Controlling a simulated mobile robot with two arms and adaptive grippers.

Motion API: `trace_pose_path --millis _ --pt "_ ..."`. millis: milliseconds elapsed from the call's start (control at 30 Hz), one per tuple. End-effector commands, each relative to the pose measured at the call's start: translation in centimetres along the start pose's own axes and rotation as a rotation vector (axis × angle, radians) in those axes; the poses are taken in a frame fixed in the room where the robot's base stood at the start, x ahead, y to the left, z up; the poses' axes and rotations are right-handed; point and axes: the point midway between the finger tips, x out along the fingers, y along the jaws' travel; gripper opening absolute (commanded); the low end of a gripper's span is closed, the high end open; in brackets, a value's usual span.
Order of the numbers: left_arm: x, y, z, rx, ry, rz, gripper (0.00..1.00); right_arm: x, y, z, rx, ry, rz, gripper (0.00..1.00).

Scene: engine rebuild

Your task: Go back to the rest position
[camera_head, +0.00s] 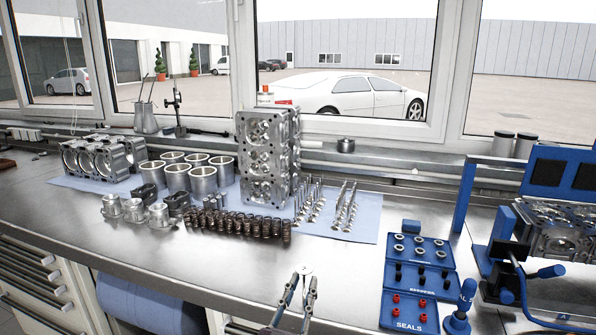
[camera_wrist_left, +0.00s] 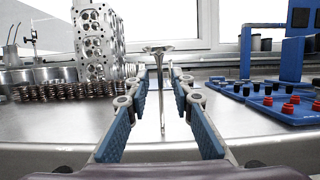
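My left gripper (camera_head: 304,280) is over the clear front middle of the bench. A single valve (camera_wrist_left: 158,50) is upright between its fingers, head up and stem down. Its pale round head (camera_head: 305,270) also shows at the fingertips in the head view. In the left wrist view the two fingers (camera_wrist_left: 158,80) stand apart, with a gap visible beside the thin stem. I cannot tell whether the stem's lower end touches the bench. My right gripper is not in view.
The steel bench (camera_head: 200,262) is clear around my left gripper. Behind are valve springs (camera_head: 240,225), rows of valves (camera_head: 345,205) and a tall cylinder head (camera_head: 267,160). A blue seals tray (camera_head: 405,315) and a blue stand (camera_head: 465,190) are to the right.

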Motion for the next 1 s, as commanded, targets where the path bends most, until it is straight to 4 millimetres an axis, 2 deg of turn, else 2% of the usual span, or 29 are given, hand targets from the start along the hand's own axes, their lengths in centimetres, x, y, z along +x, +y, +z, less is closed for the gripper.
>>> trace_pose_path --millis 500,700,1000 --pt "-0.07 -0.05 0.04 -0.001 0.000 0.000 0.22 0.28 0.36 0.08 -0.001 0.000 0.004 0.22" --pt "-0.07 -0.04 0.03 0.000 0.000 0.000 0.00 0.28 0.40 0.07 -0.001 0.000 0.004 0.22" --pt "-0.07 -0.03 0.03 0.000 0.000 0.000 0.00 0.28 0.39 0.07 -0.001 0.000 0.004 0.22"
